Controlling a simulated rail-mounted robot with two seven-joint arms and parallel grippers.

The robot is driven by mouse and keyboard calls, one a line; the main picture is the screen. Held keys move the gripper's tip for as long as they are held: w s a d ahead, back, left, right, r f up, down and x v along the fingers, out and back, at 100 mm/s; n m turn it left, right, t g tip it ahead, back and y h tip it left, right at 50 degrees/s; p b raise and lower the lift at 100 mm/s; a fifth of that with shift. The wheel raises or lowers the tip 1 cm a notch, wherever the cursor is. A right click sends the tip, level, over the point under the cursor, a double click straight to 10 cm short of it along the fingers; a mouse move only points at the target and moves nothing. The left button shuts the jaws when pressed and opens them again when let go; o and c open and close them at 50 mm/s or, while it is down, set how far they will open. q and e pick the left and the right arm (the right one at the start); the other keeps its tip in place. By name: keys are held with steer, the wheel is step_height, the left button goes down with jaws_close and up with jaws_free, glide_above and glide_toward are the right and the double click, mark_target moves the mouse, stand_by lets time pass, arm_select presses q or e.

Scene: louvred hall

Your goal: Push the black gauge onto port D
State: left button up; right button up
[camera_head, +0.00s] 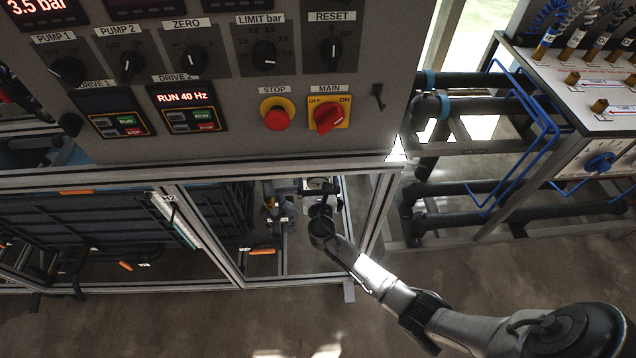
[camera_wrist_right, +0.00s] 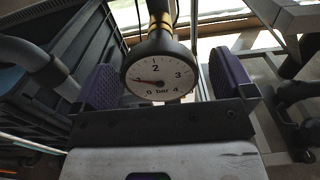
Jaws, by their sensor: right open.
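In the right wrist view a black-rimmed round gauge (camera_wrist_right: 160,78) faces me, with a white dial marked in bar and its needle pointing left. A stem with yellow and black bands rises behind it. My right gripper (camera_wrist_right: 167,84) is open, its purple pads to either side of the gauge with a gap at each side. In the head view my right gripper (camera_head: 326,238) is low under the control panel, in front of dark fittings. I cannot single out port D or read its label. My left gripper is not in view.
The grey control panel (camera_head: 230,130) with knobs and a red stop button (camera_head: 277,113) overhangs the gripper. Aluminium frame posts (camera_head: 378,215) stand close to its right. A dark crate (camera_head: 110,235) lies to the left. Pipes (camera_head: 470,190) and a white-topped bench (camera_head: 585,85) are at the right.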

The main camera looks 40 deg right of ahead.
mark_target(318, 183)
steer(key=shift+s, duration=0.1)
steer(key=shift+s+a+p, duration=0.2)
steer(key=shift+a+p, duration=0.05)
steer(key=shift+p, duration=0.05)
steer(key=p+v, duration=0.1)
steer(key=v, duration=0.3)
steer(key=shift+p, duration=0.3)
steer(key=shift+p+v, duration=0.3)
steer(key=shift+v, duration=0.85)
steer(key=p+v, duration=0.3)
steer(key=v, duration=1.1)
